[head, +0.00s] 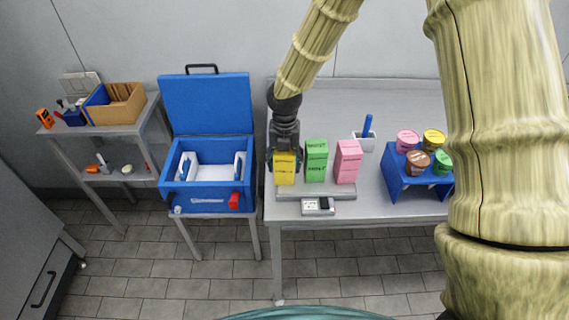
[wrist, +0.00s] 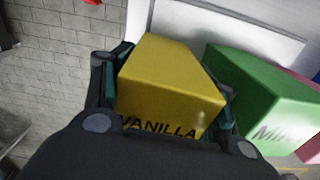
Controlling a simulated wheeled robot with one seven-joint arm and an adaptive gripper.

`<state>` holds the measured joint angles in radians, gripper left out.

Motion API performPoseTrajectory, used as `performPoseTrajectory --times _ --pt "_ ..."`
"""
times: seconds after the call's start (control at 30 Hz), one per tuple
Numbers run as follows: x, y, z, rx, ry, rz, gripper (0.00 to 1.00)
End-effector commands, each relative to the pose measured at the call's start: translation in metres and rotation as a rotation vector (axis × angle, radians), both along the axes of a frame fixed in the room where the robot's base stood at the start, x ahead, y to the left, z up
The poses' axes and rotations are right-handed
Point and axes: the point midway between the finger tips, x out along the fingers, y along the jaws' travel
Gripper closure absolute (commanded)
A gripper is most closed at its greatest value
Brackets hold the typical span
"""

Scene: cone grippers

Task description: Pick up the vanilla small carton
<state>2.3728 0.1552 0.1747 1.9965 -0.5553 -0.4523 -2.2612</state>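The vanilla small carton (head: 285,170) is yellow and stands upright at the left end of a row of cartons on the table. In the wrist view the vanilla carton (wrist: 170,80) shows the word VANILLA on its near face. It lies between the two fingers of my gripper (wrist: 168,92), one on each side with teal pads close to it. Whether the pads press on it or leave a small gap, I cannot tell. In the head view my gripper (head: 284,158) is right at the carton, which looks level with its neighbours.
A green carton (head: 316,160) stands close to the right, labelled like mint in the wrist view (wrist: 265,95). A pink carton (head: 347,162) follows. A small grey device (head: 318,207) lies in front. A blue rack (head: 400,184) with several tubs stands right; an open blue cooler (head: 208,205) stands left.

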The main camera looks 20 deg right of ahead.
Motion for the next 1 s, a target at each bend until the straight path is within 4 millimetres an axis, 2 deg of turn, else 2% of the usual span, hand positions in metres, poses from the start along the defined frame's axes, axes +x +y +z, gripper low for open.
performPoseTrajectory --times 0.03,0.1,0.13,0.57,0.9,1.0 --pt "0.000 0.000 0.000 0.000 0.000 0.000 0.58" --pt "0.000 0.000 0.000 0.000 0.000 0.000 0.70" --pt "0.000 0.000 0.000 0.000 0.000 0.000 0.72" --pt "0.000 0.000 0.003 0.001 -0.001 0.000 0.72" --pt "0.001 0.000 0.033 0.001 -0.003 -0.001 0.73" --pt "-0.016 0.007 0.034 -0.001 0.001 0.002 0.73"
